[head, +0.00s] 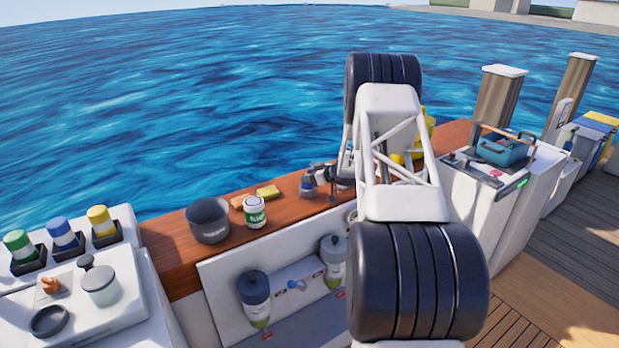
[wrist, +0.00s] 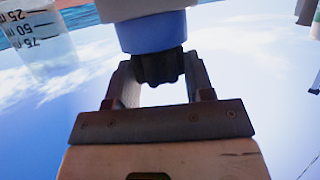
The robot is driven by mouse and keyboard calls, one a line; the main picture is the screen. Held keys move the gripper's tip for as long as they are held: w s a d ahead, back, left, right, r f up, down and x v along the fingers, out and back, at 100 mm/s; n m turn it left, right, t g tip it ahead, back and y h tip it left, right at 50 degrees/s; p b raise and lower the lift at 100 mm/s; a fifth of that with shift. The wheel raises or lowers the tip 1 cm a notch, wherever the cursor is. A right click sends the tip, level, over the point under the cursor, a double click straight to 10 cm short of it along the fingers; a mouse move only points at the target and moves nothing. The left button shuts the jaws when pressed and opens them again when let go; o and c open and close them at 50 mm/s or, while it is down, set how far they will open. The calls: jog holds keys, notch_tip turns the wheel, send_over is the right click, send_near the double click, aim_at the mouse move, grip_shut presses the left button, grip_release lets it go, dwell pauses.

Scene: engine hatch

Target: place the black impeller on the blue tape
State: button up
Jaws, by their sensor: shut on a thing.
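In the wrist view my gripper (wrist: 158,75) is shut on a dark ribbed piece, which looks like the black impeller (wrist: 160,66). A blue round band, seemingly the blue tape (wrist: 152,33), adjoins the impeller at the upper middle, with a pale body beyond it. The two overlap in this view; I cannot tell whether they touch. In the head view my gripper (head: 326,178) is small, over the wooden ledge beside a blue-grey round thing (head: 307,187), and my arm partly hides this area. The impeller is not clear there.
On the wooden ledge (head: 170,240) stand a dark pot (head: 208,220), a white-and-green can (head: 255,212) and a yellow sponge (head: 268,192). A clear measuring cup (wrist: 35,40) is close by in the wrist view.

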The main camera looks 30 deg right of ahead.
jog(key=shift+f, duration=0.1)
jog(key=o, duration=0.9)
jog(key=v, duration=1.2)
jog(key=shift+r, duration=0.2)
